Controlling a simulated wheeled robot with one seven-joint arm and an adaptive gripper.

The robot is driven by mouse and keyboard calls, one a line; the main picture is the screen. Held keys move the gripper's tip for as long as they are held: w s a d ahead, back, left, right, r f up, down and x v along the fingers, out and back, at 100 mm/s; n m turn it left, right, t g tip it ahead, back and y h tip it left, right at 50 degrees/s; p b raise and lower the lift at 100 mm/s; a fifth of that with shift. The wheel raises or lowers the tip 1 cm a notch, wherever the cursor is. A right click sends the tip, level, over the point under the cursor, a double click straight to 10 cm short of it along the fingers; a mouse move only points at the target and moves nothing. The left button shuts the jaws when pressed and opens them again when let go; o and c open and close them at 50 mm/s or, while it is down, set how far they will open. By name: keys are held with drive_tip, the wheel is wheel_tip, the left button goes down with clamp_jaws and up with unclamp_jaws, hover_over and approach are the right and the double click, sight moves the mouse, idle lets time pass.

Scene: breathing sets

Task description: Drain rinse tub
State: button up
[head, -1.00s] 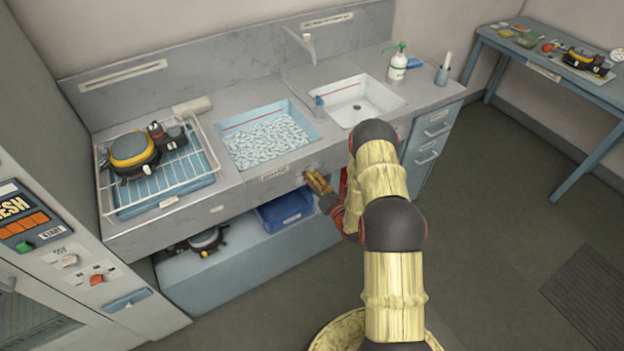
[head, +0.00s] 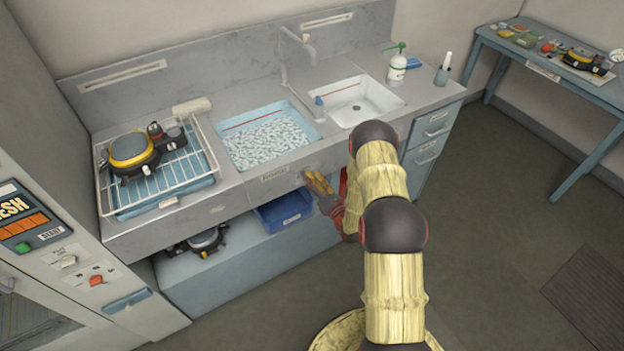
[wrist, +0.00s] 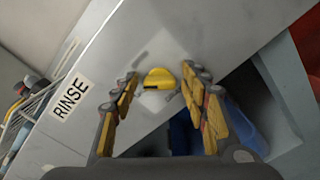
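The rinse tub (head: 240,163) is a light-blue basin set in the counter, filled with white, sparkling water or foam, with a red line on its inner back wall. In the wrist view, a RINSE label (wrist: 71,96) is on the grey front panel, and a yellow knob (wrist: 159,77) sticks out of that panel to the label's right. My gripper (head: 318,184) is just in front of the panel, below the counter edge. In the wrist view my gripper (wrist: 161,88) is open, its yellow-padded fingers on either side of the knob. I see a gap at both sides.
A wire rack (head: 200,160) with yellow-black gear (head: 131,150) is at left. A blue bin (head: 285,212) sits on the shelf below.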

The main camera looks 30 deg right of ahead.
drive_tip(key=shift+o, duration=0.3)
drive_tip(key=s, duration=1.2)
drive_tip(key=shift+d, duration=0.2)
